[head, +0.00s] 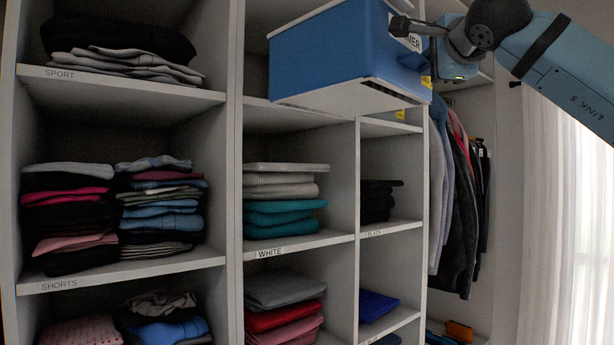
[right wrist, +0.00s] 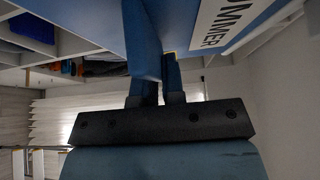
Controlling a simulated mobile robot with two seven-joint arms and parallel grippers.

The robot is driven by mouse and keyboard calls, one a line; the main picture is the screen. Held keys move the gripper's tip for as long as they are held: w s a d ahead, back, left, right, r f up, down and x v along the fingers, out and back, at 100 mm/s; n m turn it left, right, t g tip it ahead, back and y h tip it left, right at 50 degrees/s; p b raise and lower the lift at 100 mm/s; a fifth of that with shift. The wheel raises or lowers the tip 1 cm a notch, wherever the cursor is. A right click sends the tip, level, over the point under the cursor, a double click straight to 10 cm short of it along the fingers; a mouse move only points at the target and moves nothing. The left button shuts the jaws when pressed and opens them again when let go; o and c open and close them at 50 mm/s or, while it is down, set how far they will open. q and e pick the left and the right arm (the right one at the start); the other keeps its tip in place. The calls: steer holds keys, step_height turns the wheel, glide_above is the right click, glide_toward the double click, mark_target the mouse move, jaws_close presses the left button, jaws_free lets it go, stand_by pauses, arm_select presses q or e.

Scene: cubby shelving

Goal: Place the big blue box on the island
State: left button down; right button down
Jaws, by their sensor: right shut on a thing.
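The big blue box (head: 330,45) is at the top of the head view, in front of the upper cubbies, with its pale underside showing. My right gripper (head: 420,42) is at the box's right side, shut on its edge. The right wrist view shows the box's blue wall (right wrist: 185,15) with a white label ending in "MMER", and my right gripper's fingers (right wrist: 158,85) against a blue panel of it. My left gripper and the island are in neither view.
A white shelf unit (head: 234,200) with folded clothes (head: 285,190) fills the left and middle. Hanging clothes (head: 460,200) are behind and below my right arm. A pale curtain (head: 570,220) is at the far right. The box is very close to the shelf fronts.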

steer(key=s+d+f+n+y, duration=0.1)
steer(key=s+f, duration=0.3)
steer(key=f, duration=1.9)
steer(key=s+f+n+g+y, duration=0.1)
steer(key=s+f+y, duration=0.2)
steer(key=f, duration=2.1)
steer(key=s+d+f+n+g+y, duration=0.1)
steer(key=s+f, duration=0.5)
steer(key=f, duration=1.7)
steer(key=shift+s+d+f+n+y, duration=0.25)
steer(key=shift+s+d+n+y, duration=0.05)
steer(key=shift+d+n+y, duration=0.1)
steer(key=shift+s, duration=0.1)
steer(key=shift+r+p, duration=0.35)
steer(key=shift+r, duration=0.05)
steer(key=shift+w+a, duration=0.1)
steer(key=shift+w, duration=0.1)
